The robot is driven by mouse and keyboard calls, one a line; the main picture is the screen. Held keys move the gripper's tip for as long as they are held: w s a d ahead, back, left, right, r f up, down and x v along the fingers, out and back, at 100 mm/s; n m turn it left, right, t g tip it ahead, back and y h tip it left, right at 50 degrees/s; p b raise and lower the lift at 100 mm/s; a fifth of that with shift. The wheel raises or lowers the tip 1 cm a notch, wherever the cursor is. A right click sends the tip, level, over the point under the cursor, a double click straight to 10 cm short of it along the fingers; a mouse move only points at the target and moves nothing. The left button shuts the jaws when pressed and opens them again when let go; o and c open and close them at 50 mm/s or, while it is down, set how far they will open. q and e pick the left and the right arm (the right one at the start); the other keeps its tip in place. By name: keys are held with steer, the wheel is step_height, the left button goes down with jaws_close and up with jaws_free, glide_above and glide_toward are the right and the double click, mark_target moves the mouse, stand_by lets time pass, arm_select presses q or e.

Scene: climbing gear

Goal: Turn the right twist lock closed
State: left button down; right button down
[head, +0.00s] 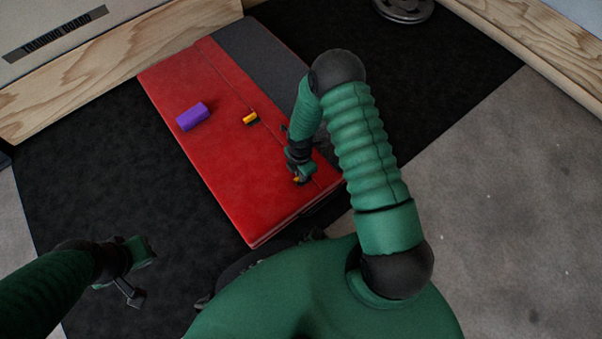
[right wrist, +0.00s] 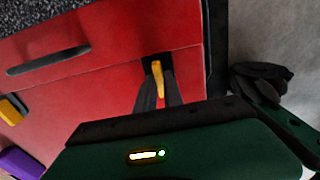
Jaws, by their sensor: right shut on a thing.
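The red case (head: 225,165) lies on the black mat, with a seam running along its lid. The right twist lock is a small yellow piece (right wrist: 157,78) near the case's right end in the right wrist view. My right gripper (head: 299,179) reaches down to it and is shut on it, with a dark finger on each side. In the head view the gripper mostly hides this lock. The other yellow twist lock (head: 250,118) sits farther along the seam, also seen in the right wrist view (right wrist: 12,110). My left gripper (head: 130,292) is off the case at lower left; its jaw state is unclear.
A purple block (head: 193,116) rests on the lid, away from my right gripper. A dark handle-like strip (right wrist: 48,59) shows on the case. A weight plate (head: 404,8) lies at the back. Wooden edges border the mat; black mat lies clear at left.

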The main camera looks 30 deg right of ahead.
steer(key=shift+r+m+p, duration=0.15)
steer(key=shift+m+p, duration=0.45)
steer(key=shift+p, duration=0.25)
steer(key=shift+r+m+p, duration=0.1)
steer(key=shift+m+p, duration=1)
steer(key=shift+m, duration=0.1)
steer(key=m+p, duration=0.3)
steer(key=m, duration=0.1)
steer(key=shift+s, duration=0.1)
steer(key=m+p, duration=0.2)
steer(key=m, duration=0.4)
steer(key=m+p, duration=0.1)
steer(key=m, duration=0.3)
steer(key=shift+f, duration=0.2)
steer(key=shift+m+p, duration=0.3)
